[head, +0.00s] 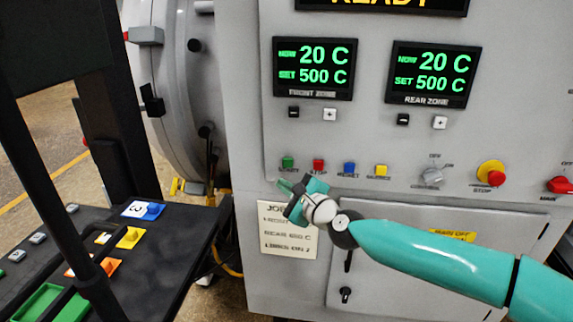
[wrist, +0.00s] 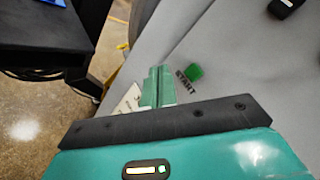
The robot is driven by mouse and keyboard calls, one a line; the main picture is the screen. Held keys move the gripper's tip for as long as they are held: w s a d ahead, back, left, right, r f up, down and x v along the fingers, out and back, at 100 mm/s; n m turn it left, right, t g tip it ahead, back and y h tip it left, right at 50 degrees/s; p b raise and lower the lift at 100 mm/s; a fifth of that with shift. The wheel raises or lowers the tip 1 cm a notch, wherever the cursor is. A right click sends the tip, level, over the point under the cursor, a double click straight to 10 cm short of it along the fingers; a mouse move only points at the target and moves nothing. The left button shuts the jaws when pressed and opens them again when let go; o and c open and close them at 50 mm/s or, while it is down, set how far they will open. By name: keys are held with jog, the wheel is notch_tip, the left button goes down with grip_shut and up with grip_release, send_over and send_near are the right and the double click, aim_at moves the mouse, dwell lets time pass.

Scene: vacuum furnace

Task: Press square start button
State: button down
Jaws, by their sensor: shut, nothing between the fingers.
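The square green start button (head: 288,162) is at the left end of a row of buttons on the grey furnace panel. In the wrist view the green button (wrist: 195,71) has the label START beside it. My gripper (head: 282,184) is shut and empty, just below the button in the head view. In the wrist view its closed green fingers (wrist: 159,72) lie to the left of the button. The fingertips look apart from the button; their exact distance from the panel is hard to tell.
A red stop button (head: 318,164), a blue button (head: 349,168) and a yellow button (head: 381,170) continue the row. A paper notice (head: 290,240) hangs below. A black cart (head: 170,232) with coloured blocks stands at left.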

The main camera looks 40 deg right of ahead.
aim_at(283, 164)
jog(key=shift+w+d, duration=1.05)
jog(key=shift+d, duration=0.3)
jog(key=shift+w+d, duration=1.05)
jog(key=shift+d, duration=0.25)
jog(key=shift+w+d, duration=0.25)
jog(key=shift+d, duration=0.05)
jog(key=shift+w+d, duration=0.3)
jog(key=shift+d, duration=0.1)
dwell(0.7)
jog(key=shift+a, duration=0.1)
jog(key=shift+s+a, duration=0.55)
jog(key=shift+a, duration=0.05)
dwell(0.3)
jog(key=shift+s+a, duration=0.75)
jog(key=shift+a, duration=0.25)
jog(key=shift+s+a, duration=0.75)
jog(key=shift+a, duration=0.25)
